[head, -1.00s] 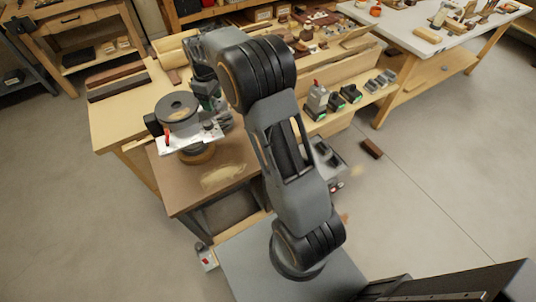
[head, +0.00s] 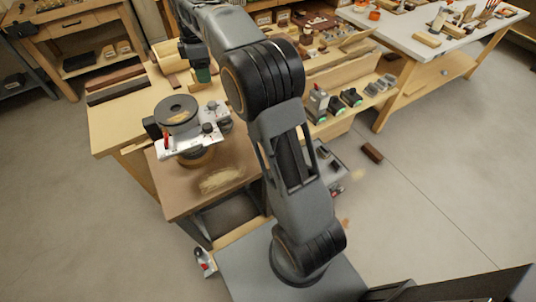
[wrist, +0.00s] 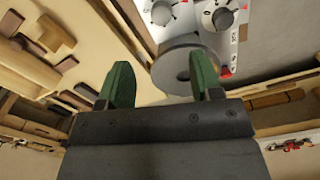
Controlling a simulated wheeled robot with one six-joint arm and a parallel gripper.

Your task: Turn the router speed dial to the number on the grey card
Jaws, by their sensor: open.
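The router (head: 178,112) has a dark round top and a white plate with dark dials, and stands on the brown bench. In the wrist view, its white plate shows two round grey dials, a left dial (wrist: 161,12) and a right dial (wrist: 223,19), at the top edge. The numbers are too small to read, and I cannot tell which dial sets the speed. My gripper (wrist: 160,62) has two green fingers spread apart with nothing between them. In the head view my gripper (head: 203,75) is above and behind the router, apart from the dials. I cannot make out a grey card.
Dark wood strips (head: 117,87) lie on the pale bench to the left. Several small tools (head: 350,96) stand on the ledge to the right. A white table (head: 440,45) with blocks stands at back right. A brown block (head: 372,152) lies on the open floor.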

